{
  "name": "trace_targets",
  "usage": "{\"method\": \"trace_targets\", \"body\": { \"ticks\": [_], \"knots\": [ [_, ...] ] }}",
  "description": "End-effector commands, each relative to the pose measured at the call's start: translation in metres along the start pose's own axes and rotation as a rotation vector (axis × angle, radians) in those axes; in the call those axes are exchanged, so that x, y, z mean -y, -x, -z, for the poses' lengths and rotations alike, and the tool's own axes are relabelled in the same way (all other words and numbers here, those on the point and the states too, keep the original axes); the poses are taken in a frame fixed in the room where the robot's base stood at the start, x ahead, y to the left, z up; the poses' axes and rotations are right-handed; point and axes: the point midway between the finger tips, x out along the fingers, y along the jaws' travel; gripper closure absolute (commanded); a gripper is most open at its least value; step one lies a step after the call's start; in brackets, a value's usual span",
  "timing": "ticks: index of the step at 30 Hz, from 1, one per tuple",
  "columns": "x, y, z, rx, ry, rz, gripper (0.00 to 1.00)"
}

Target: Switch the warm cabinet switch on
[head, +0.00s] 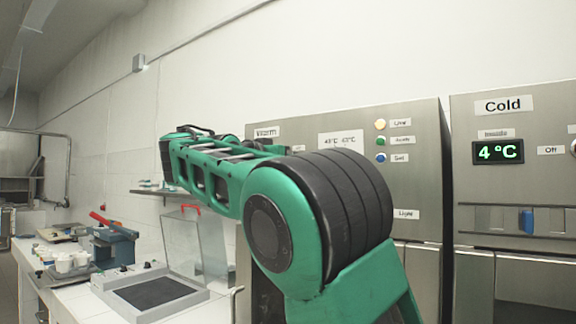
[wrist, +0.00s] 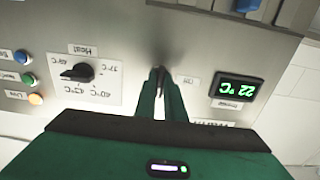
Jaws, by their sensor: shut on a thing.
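The warm cabinet (head: 422,150) stands at the centre right in the head view, with my green arm across much of its front. Its steel panel (wrist: 185,45) appears upside down in the wrist view. My gripper (wrist: 160,72) has its fingertips at this panel, beside the small "Off" label (wrist: 190,81). The jaws are shut on the warm cabinet switch, which the fingers almost wholly hide, so its position cannot be told. The display (wrist: 236,88) reads 22 °C. In the head view my gripper is hidden behind the arm.
The black heat knob (wrist: 77,73) and coloured lamps (wrist: 27,79) sit left of my fingers in the wrist view. The cold cabinet (head: 515,180) stands at right in the head view; a cluttered bench (head: 95,285) is at left.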

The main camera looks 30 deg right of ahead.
Motion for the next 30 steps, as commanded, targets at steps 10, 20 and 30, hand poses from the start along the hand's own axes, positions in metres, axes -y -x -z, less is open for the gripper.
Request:
{"method": "trace_targets", "body": {
  "ticks": [10,20,30],
  "knots": [
    [0.0053,0.0026,-0.0030,0.004,-0.011,0.011,1.00],
    [0.0040,0.0021,-0.0018,0.002,-0.012,0.009,0.72],
    [0.0027,0.0081,-0.0004,0.000,-0.014,0.006,0.72]
  ]
}}
